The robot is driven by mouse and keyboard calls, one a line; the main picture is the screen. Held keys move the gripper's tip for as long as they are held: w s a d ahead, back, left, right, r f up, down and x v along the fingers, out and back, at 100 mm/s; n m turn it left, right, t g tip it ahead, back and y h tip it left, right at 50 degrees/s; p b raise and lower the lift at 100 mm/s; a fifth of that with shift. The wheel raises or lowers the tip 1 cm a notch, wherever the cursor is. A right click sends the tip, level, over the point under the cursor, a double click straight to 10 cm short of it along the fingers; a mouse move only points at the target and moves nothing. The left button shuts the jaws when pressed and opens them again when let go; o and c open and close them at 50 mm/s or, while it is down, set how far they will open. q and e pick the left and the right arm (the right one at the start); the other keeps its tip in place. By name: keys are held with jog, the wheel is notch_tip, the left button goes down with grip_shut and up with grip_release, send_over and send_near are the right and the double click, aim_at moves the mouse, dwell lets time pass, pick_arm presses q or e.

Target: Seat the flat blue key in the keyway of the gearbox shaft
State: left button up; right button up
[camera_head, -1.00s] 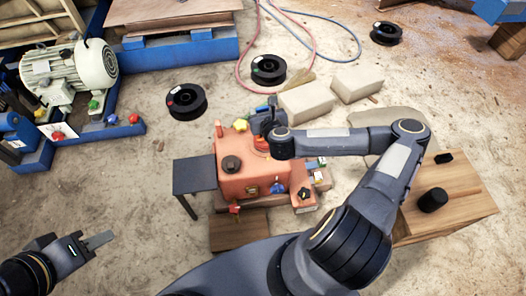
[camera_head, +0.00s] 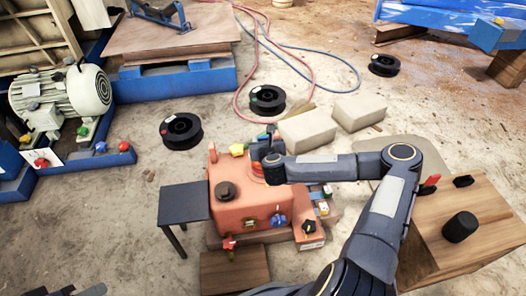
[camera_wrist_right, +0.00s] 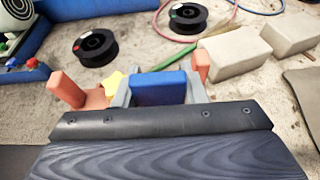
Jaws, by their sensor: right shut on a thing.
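The orange gearbox (camera_head: 245,208) stands at the middle of the head view. My right gripper (camera_head: 266,150) is over its far side, next to a red-orange round part (camera_head: 257,172). In the right wrist view, the gripper's grey fingers (camera_wrist_right: 158,92) are shut on the flat blue key (camera_wrist_right: 158,87), one at each end. The gearbox shaft and its keyway cannot be made out; my gripper and wrist cover that area. I cannot tell whether the key touches the shaft. My left gripper (camera_head: 88,291) shows only as a piece at the bottom left edge.
A grey side table (camera_head: 183,204) stands left of the gearbox. A wooden crate (camera_head: 465,235) with a black knob (camera_head: 460,227) is at the right. Pale blocks (camera_head: 307,130), black spools (camera_head: 181,131) and hoses lie behind. A motor (camera_head: 60,100) is at the left.

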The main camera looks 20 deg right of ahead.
notch_tip(320, 180, down, 4)
jog(key=shift+r+b, duration=0.1)
jog(key=shift+b, duration=0.55)
jog(key=shift+r, duration=0.1)
